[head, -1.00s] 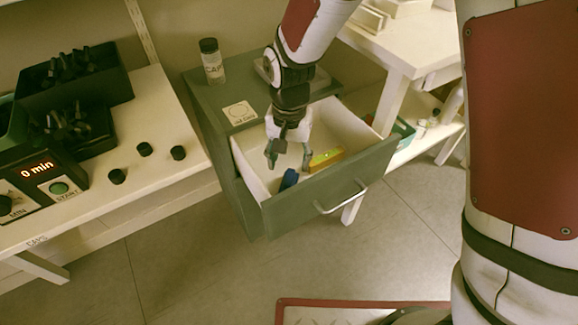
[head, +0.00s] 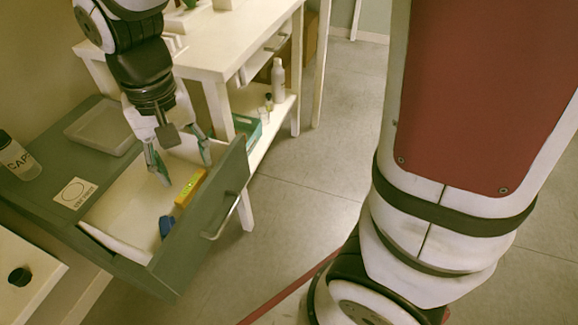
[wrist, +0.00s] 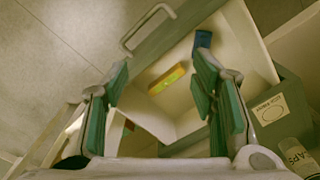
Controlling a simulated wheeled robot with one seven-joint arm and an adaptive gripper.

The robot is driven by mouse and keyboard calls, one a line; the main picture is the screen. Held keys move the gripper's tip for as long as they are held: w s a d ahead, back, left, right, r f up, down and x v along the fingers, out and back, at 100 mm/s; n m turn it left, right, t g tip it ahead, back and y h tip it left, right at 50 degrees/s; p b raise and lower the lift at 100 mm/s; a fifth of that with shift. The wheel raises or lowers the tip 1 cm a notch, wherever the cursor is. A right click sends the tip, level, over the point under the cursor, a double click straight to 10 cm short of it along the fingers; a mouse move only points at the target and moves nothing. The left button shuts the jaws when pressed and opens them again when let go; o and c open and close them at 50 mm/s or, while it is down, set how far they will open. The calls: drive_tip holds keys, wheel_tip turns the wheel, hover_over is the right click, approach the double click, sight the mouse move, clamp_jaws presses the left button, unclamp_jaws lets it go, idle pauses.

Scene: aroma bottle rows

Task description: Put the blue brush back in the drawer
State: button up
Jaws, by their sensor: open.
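The open drawer (head: 130,213) is pulled out of a grey-green cabinet. The blue brush (head: 167,226) lies inside, near the drawer front; only a short blue part shows. It also shows in the wrist view (wrist: 203,39), beyond the right finger and apart from it. My gripper (head: 184,171) hangs over the drawer, open and empty, with its two green-padded fingers spread. In the wrist view the fingers (wrist: 163,70) frame the drawer interior, with the brush near the top.
A yellow block with a green patch (head: 190,188) lies in the drawer beside the brush. On the cabinet top are a CAPS jar (head: 17,158), a round-marked label (head: 73,193) and a pale tray (head: 104,127). A white table (head: 215,45) stands close behind.

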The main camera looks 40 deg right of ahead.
drive_tip(key=s+d+r, duration=0.2)
drive_tip(key=s+d, duration=0.2)
drive_tip(key=s, duration=0.3)
drive_tip(key=s+d+r+n, duration=0.1)
drive_tip(key=s+d+r, duration=0.2)
drive_tip(key=s, duration=0.5)
drive_tip(key=s+d+r, duration=0.2)
drive_tip(key=s+d, duration=0.2)
drive_tip(key=s, duration=0.4)
drive_tip(key=shift+d+r, duration=0.3)
drive_tip(key=shift+r, duration=0.05)
drive_tip(key=shift+w, duration=0.1)
wheel_tip(320, 180, up, 30)
drive_tip(key=t+p, duration=0.4)
drive_tip(key=p, duration=2.4)
drive_tip(key=shift+d+n, duration=0.25)
drive_tip(key=shift+n, duration=0.05)
drive_tip(key=shift+c, duration=0.2)
